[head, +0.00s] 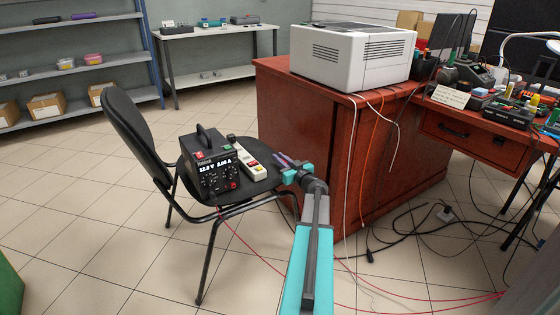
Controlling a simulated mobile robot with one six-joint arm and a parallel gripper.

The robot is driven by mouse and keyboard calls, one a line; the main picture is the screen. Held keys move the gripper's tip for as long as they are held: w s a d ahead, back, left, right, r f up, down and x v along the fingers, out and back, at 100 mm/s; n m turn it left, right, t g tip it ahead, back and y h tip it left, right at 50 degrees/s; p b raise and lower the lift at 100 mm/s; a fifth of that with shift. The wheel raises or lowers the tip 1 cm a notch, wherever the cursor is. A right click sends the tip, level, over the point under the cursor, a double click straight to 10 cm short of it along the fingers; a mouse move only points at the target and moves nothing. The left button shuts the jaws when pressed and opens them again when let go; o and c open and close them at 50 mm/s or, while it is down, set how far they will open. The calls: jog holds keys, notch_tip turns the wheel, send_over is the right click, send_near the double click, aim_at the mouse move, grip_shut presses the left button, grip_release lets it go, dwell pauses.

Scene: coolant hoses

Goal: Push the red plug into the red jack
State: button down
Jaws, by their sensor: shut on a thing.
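The black power supply (210,168) stands on the chair seat, its lit display reading about 12.0 V and 2.00 A. A small red spot at the lower right of its front looks like the red jack (234,184); it is too small to see into. My gripper (287,165) is right of the power supply, over the right side of the seat, with teal fingers. It is shut on a small, thin, reddish-dark piece, which looks like the red plug (281,158). The plug's tip and exact tilt are unclear. Plug and jack are apart.
A white power strip (254,170) lies on the chair (136,138) between power supply and gripper. The red cabinet (320,140) with a white printer (352,55) stands close right. Red leads and black cables (400,242) lie on the floor.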

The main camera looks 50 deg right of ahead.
jog(key=shift+f+b, duration=0.75)
jog(key=shift+f, duration=0.05)
jog(key=c, duration=1.7)
grip_release()
jog(key=shift+s, duration=0.15)
jog(key=p+v, duration=0.5)
jog(key=v, duration=0.8)
jog(key=shift+s+a+f, duration=0.1)
jog(key=shift+s+a, duration=0.05)
jog(key=shift+s, duration=0.1)
